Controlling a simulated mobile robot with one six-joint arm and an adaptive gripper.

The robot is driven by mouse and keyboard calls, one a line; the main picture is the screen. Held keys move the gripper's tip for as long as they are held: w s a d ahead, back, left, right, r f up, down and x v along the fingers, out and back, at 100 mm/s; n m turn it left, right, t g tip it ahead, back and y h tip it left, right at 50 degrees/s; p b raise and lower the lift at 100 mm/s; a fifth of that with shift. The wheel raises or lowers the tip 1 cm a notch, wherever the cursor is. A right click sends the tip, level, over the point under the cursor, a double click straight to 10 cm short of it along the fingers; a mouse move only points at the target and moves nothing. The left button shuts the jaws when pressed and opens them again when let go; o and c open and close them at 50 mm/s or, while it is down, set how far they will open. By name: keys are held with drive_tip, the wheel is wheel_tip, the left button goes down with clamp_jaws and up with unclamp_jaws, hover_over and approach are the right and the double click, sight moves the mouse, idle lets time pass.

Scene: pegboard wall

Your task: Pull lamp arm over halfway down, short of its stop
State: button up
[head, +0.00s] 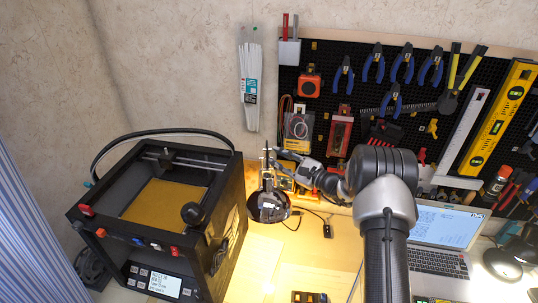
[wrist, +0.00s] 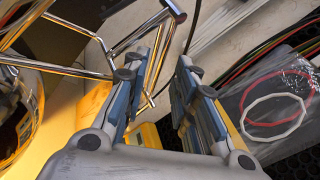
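The lamp has a dark, shiny round shade (head: 268,206) that hangs lit over the desk in the head view. Its thin metal lamp arm (head: 266,156) rises above the shade. In the wrist view the arm's chrome rods (wrist: 140,32) cross the upper left, and part of them reaches the fingers. My gripper (head: 280,160) is beside the lamp arm, from the right. In the wrist view my gripper (wrist: 162,80) has its fingers apart, with a rod close to the left finger. I cannot tell whether it touches. The lamp's base is hidden.
A black 3D printer (head: 160,215) stands left of the lamp. A pegboard (head: 330,65) with pliers and other tools is behind. A laptop (head: 445,240) sits right of my arm. In the wrist view a clear bag with cable loops (wrist: 270,105) lies to the right.

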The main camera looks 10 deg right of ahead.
drive_tip(key=shift+x, duration=2.15)
drive_tip(key=shift+c, duration=0.2)
drive_tip(key=c, duration=0.5)
drive_tip(key=shift+r, duration=0.1)
clamp_jaws()
